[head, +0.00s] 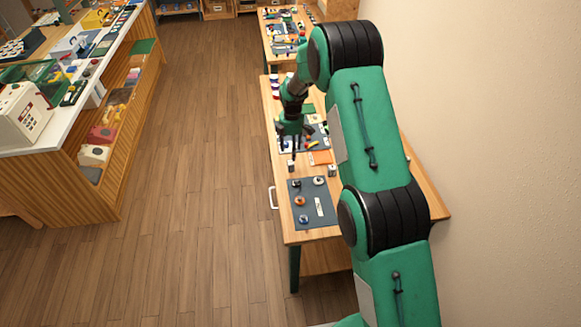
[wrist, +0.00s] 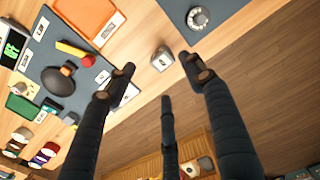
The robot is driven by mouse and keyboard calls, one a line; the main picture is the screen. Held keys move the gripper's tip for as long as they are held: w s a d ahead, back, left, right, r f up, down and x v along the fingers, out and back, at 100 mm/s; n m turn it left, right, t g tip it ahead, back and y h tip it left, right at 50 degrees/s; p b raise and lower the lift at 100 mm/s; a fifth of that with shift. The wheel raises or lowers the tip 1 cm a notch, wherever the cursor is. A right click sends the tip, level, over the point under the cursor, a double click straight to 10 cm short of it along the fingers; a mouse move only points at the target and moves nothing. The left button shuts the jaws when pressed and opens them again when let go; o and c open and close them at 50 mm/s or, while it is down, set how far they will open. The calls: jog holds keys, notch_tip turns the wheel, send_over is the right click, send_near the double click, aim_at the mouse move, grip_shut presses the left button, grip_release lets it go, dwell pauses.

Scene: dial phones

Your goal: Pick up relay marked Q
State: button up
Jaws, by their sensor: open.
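A small grey block with a pale marked face (wrist: 161,58) stands on the wooden table in the wrist view, near the table edge. I cannot read its mark clearly. In the head view two small blocks stand on the table, a left block (head: 291,164) near the edge and a right block (head: 332,170); their marks are too small to read. My gripper (wrist: 157,66) is open and empty, its fingertips spread to either side of the grey block in the picture and apparently above it. In the head view my gripper (head: 290,143) hangs over the table's left side.
A dark mat (head: 313,216) with several dials lies at the table's near end. An orange pad (head: 321,157) lies behind the blocks. Another dark mat (wrist: 50,42) holds a dark round-topped thing and a red-tipped yellow piece. Open floor (head: 200,180) lies left of the table.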

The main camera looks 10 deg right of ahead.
aim_at(291, 162)
jog(key=shift+f, duration=2.55)
jog(key=shift+f, duration=0.15)
jog(key=shift+a+f, duration=0.1)
jog(key=shift+f, duration=2.35)
grip_shut()
